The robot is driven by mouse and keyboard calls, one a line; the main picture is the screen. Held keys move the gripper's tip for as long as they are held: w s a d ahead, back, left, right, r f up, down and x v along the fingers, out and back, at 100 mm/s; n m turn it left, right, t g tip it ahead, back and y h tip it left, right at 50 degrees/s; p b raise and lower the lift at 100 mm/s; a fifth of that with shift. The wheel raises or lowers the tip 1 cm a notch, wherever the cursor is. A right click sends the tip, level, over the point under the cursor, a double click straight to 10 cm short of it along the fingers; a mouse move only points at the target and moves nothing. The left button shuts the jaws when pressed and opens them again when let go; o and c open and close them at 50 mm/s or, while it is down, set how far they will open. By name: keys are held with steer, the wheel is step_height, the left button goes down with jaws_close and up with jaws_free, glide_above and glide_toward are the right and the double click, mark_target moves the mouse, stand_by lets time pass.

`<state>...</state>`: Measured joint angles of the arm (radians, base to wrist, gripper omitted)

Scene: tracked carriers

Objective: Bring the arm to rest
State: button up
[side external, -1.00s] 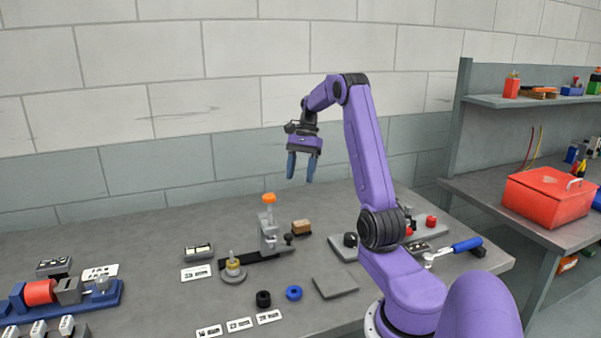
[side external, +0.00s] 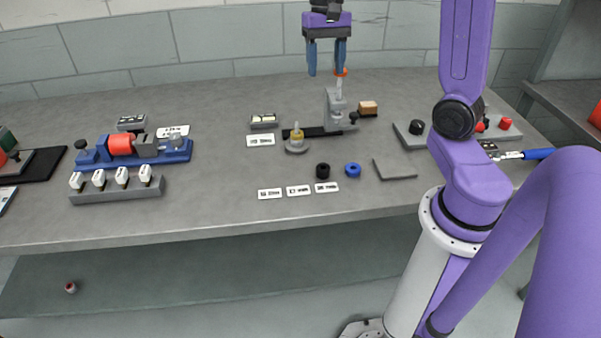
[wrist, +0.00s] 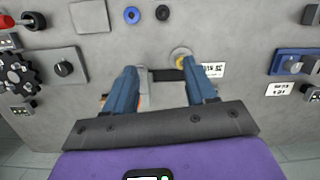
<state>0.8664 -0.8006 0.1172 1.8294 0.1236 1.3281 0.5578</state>
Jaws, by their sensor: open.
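My gripper (side external: 327,72) hangs with its fingers pointing down above the grey workbench (side external: 230,210). Its two blue fingers are apart with nothing between them. In the side view the fingertips overlap the orange top of a small grey press stand (side external: 336,108); they appear above it, but the exact gap cannot be told. In the wrist view my gripper (wrist: 163,78) is open over the bench, and its fingers and palm hide part of the stand.
A brass-coloured part on a round base (side external: 297,138), a black ring (side external: 322,170), a blue ring (side external: 353,169) and a grey plate (side external: 395,168) lie near the stand. A blue fixture with a red cylinder (side external: 120,145) is at left.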

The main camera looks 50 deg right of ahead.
steer(key=s+a+f+n+h, duration=0.1)
steer(key=s+a+f+n, duration=0.2)
steer(key=s+a+n, duration=0.8)
steer(key=s+a+f+n, duration=0.1)
steer(key=s+a+n, duration=0.1)
steer(key=s+n, duration=0.2)
steer(key=s+a+f+n+t, duration=0.1)
steer(key=s+a+f+n, duration=0.1)
steer(key=s+n, duration=0.3)
steer(key=shift+s+f+t, duration=0.3)
steer(key=shift+s, duration=0.6)
